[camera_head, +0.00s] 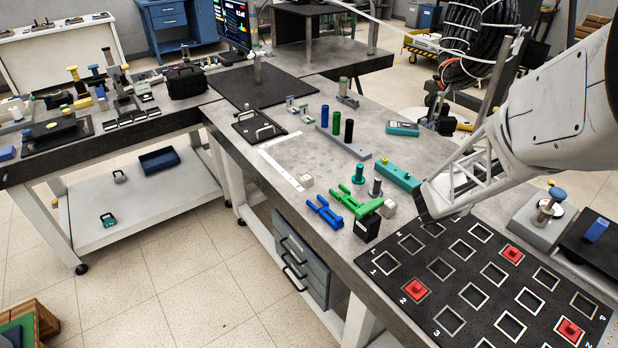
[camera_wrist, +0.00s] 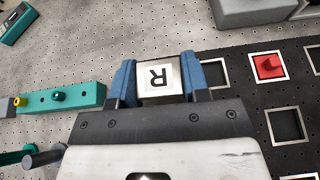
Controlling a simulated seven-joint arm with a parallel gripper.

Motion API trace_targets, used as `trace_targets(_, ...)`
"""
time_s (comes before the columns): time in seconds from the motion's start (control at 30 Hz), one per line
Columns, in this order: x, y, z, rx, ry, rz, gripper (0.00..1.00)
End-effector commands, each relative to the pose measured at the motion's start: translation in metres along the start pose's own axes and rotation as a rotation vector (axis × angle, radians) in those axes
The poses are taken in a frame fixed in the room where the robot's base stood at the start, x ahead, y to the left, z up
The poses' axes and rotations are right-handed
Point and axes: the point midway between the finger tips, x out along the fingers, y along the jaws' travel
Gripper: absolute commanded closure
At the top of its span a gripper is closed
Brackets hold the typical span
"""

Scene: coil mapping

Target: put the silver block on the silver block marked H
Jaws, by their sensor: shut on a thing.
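My gripper (camera_wrist: 158,78) is shut on a silver block (camera_wrist: 160,84). The block has a white face with an upside-down R and sits between the blue fingers in the wrist view. In the head view my gripper (camera_head: 427,208) is near the left corner of the black board (camera_head: 440,285), and the held block is not clearly seen there. Two small silver blocks stand on the grey table: one (camera_head: 388,208) next to the green clamp, one (camera_head: 306,181) by the white L-shaped strip. Their marks are too small to read, so I cannot tell which is H.
The board has square outlines and several red blocks, one in the wrist view (camera_wrist: 268,66). A green clamp (camera_head: 358,203), a blue clamp (camera_head: 325,212) and a teal bar (camera_head: 398,177) lie close to my gripper.

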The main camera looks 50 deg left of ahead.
Motion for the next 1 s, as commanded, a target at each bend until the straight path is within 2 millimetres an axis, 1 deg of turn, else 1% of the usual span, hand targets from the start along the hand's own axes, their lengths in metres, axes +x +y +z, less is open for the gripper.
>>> trace_targets(0.03,-0.008,0.012,0.0,-0.002,-0.002,0.012,0.9)
trace_targets(0.1,-0.018,0.027,-0.001,-0.005,-0.004,0.027,0.9)
trace_targets(0.33,-0.057,0.077,-0.002,-0.018,-0.011,0.076,0.9)
trace_targets(0.5,-0.087,0.111,-0.007,-0.031,-0.012,0.113,0.9)
trace_targets(0.77,-0.133,0.156,-0.02,-0.052,-0.01,0.17,0.9)
trace_targets(1.0,-0.176,0.191,-0.036,-0.075,-0.006,0.225,0.9)
